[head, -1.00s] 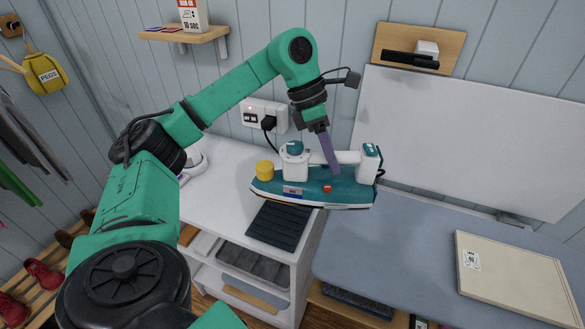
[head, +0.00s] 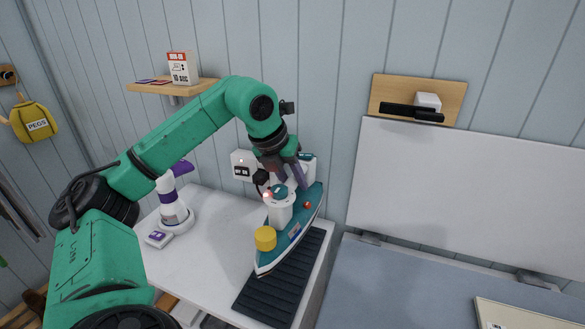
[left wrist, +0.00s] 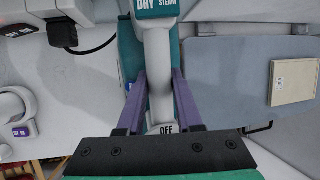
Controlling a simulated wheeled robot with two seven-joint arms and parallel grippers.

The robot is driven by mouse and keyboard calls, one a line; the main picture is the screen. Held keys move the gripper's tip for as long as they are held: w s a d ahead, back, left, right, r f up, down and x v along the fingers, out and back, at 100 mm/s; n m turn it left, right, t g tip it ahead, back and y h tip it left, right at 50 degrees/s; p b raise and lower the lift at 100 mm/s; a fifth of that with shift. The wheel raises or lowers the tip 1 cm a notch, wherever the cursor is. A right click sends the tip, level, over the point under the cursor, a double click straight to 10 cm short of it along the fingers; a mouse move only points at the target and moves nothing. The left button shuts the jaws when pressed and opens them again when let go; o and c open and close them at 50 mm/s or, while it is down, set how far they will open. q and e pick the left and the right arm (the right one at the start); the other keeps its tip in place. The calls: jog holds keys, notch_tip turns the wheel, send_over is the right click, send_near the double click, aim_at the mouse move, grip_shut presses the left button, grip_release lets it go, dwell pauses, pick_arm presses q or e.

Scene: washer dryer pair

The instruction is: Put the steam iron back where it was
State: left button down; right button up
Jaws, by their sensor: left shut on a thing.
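The steam iron (head: 297,233) has a teal body, a white handle and a yellow cap at its front. My left gripper (head: 291,174) is shut on its handle from above. In the left wrist view, the white handle (left wrist: 158,72) lies between the purple fingers (left wrist: 160,102). The iron is over the dark ribbed mat (head: 285,285) on the white counter (head: 215,255), its nose toward the viewer. I cannot tell whether its sole touches the mat. My right gripper is out of view.
A wall socket (head: 243,165) with a black plug is behind the iron. A white and purple appliance (head: 172,203) stands left on the counter. The blue-grey ironing surface (head: 420,285) lies to the right, below a white panel (head: 470,200). A small shelf (head: 172,87) is above.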

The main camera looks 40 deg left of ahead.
aim_at(293, 215)
pick_arm(q)
notch_tip(293, 215, down, 6)
jog(key=shift+w+a, duration=0.1)
notch_tip(293, 215, down, 4)
jog(key=shift+f, duration=0.5)
jog(key=c, duration=0.6)
grip_release()
